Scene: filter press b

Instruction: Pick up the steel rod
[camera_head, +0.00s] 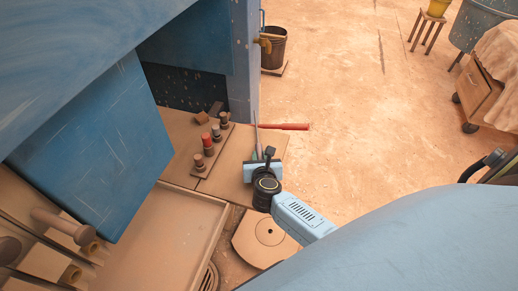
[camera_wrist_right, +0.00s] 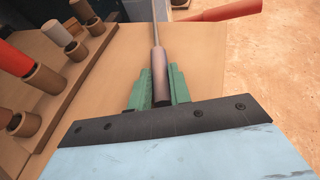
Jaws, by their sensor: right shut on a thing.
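The steel rod (camera_wrist_right: 155,22) is a thin grey shaft with a thicker dark brownish handle (camera_wrist_right: 160,65). In the right wrist view the green fingers of my right gripper (camera_wrist_right: 160,88) stand on both sides of the handle and are shut on it. The shaft points away from the gripper. In the head view the rod (camera_head: 256,128) shows as a thin upright line just beyond my right gripper (camera_head: 257,156), over the brown board. Whether the rod still touches the board is hard to tell. My left gripper is not in view.
A blue panel (camera_head: 90,145) and post (camera_head: 243,60) stand at left. Open floor (camera_head: 340,100) lies to the right.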

